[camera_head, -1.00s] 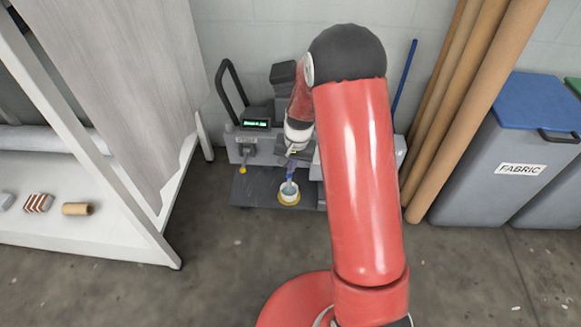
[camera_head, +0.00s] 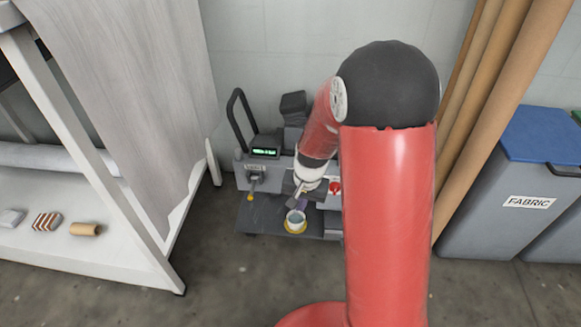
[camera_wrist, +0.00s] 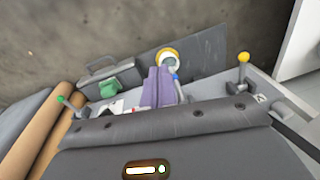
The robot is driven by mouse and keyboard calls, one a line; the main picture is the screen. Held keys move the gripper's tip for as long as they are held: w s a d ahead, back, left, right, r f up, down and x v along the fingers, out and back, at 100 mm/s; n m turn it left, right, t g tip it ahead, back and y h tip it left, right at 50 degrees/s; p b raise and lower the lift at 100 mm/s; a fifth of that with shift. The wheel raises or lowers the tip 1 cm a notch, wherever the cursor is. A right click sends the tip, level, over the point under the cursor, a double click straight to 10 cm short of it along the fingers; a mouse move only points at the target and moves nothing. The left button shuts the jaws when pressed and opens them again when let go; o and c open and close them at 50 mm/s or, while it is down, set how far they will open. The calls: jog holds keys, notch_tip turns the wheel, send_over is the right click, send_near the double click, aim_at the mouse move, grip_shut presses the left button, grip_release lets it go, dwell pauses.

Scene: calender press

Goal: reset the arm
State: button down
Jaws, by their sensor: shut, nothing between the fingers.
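My gripper (camera_head: 299,198) is above the dark front shelf of the press (camera_head: 262,215), small and partly hidden by my wrist in the head view. In the wrist view, the two purple fingers of my gripper (camera_wrist: 159,76) lie side by side, shut, with nothing seen between them. A white cup in a yellow ring (camera_head: 295,223) stands on the shelf just below the gripper. The cup also shows in the wrist view (camera_wrist: 167,58), beyond the fingertips. My red arm hides the right part of the press.
A white rack (camera_head: 130,230) with small rolls stands at left. Brown tubes (camera_head: 480,110) lean on the wall and a grey fabric bin (camera_head: 510,205) stands at right. A yellow-knobbed lever (camera_wrist: 243,60) and a green object (camera_wrist: 108,88) are near the gripper. Floor at front left is free.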

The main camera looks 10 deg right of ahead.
jog(key=s+r+n+t+p, duration=0.1)
jog(key=s+r+p, duration=0.1)
jog(key=s+r, duration=0.4)
jog(key=s+d+r+n+t+p, duration=0.1)
jog(key=s+r+n+t, duration=0.1)
jog(key=s+r, duration=0.5)
jog(key=s+r+n+t+h+p, duration=0.1)
jog(key=s+r, duration=0.5)
jog(key=r, duration=1)
jog(key=shift+s+d+n+t+p, duration=0.15)
jog(key=shift+s+n+t+p, duration=0.2)
jog(key=shift+p, duration=0.5)
jog(key=shift+r, duration=0.1)
